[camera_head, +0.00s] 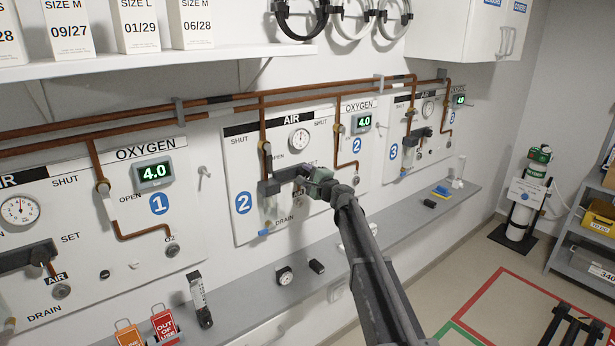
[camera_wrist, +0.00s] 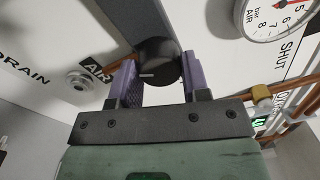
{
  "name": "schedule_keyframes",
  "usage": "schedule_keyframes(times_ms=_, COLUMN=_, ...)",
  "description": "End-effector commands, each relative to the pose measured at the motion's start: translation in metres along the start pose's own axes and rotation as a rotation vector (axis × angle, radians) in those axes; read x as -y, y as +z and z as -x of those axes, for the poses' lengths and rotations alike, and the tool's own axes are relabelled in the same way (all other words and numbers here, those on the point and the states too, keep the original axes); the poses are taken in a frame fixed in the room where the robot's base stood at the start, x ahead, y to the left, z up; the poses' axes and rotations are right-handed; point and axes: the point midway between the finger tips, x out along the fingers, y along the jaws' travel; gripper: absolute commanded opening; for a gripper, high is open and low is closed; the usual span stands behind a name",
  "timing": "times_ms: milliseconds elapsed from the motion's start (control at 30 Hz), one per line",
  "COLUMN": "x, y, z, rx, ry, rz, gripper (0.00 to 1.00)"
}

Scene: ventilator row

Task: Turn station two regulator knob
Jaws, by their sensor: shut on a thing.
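The station two panel (camera_head: 238,165) is on the wall in the middle of the head view, marked with a blue number 2. My gripper (camera_head: 306,179) reaches its regulator from the right. In the wrist view, the black round regulator knob (camera_wrist: 157,62) sits between the two purple fingers of my gripper (camera_wrist: 160,80), which are shut on it. A small white mark shows on the knob. In the head view the knob is hidden behind my gripper. The station two air gauge (camera_head: 300,139) is above, and it also shows in the wrist view (camera_wrist: 275,15).
Copper pipes (camera_head: 220,117) run along the wall above the panels. Below, a grey ledge (camera_head: 245,293) carries a small gauge (camera_head: 285,276) and a black block (camera_head: 317,266). Station one oxygen display (camera_head: 153,173) reads 4.0. A shelf with boxes hangs above.

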Motion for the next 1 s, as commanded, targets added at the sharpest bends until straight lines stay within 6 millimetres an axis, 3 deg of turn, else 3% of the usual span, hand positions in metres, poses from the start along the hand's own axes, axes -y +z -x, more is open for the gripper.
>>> schedule_keyframes(times_ms=433, x=-0.001, y=0.0, z=0.001, rx=-0.001, ry=0.001, rz=-0.009, gripper=0.19)
schedule_keyframes(times_ms=467, x=-0.001, y=0.0, z=0.001, rx=-0.001, ry=0.001, rz=-0.009, gripper=0.47)
schedule_keyframes(times_ms=600, x=0.0, y=0.0, z=0.001, rx=-0.001, ry=0.0, rz=-0.009, gripper=0.68)
schedule_keyframes(times_ms=867, x=0.0, y=0.0, z=0.001, rx=-0.001, ry=0.0, rz=-0.009, gripper=0.68)
schedule_keyframes(times_ms=1000, x=-0.001, y=0.001, z=0.012, rx=-0.001, ry=0.0, rz=-0.009, gripper=0.68)
